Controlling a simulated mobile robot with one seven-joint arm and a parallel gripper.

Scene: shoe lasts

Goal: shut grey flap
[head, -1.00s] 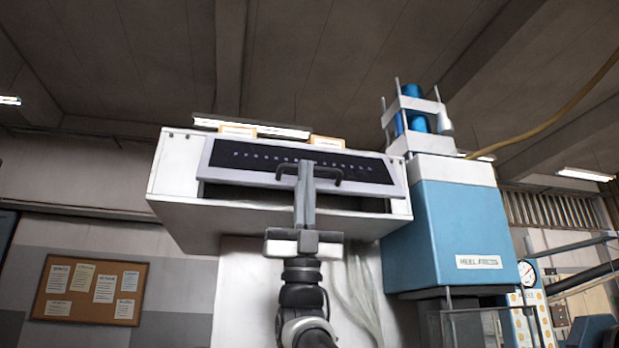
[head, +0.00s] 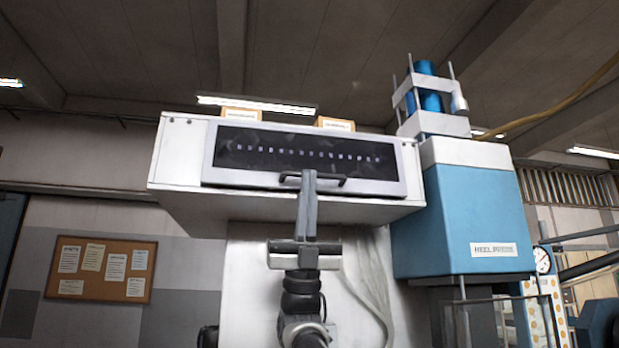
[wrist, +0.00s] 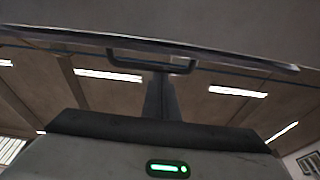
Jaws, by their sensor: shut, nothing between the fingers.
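The grey flap (head: 212,165) is a light-grey frame around a dark window, on the front of a white wall cabinet (head: 180,165). In the head view it lies flush or nearly flush with the cabinet front. A dark bar handle (head: 335,181) runs along its lower edge. My gripper (head: 309,175) is shut and empty, with its fingertips at the handle's middle. In the wrist view the flap (wrist: 240,58) shows nearly edge-on, with the handle (wrist: 120,62) under it and my fingers (wrist: 160,90) reaching up to it. Whether the tips touch the handle cannot be told.
A blue heel press (head: 455,220) stands close on the right of the cabinet. Two small boxes (head: 241,114) (head: 335,124) sit on top of the cabinet. Pale hoses (head: 372,275) hang below it. A cork notice board (head: 100,268) hangs on the left wall.

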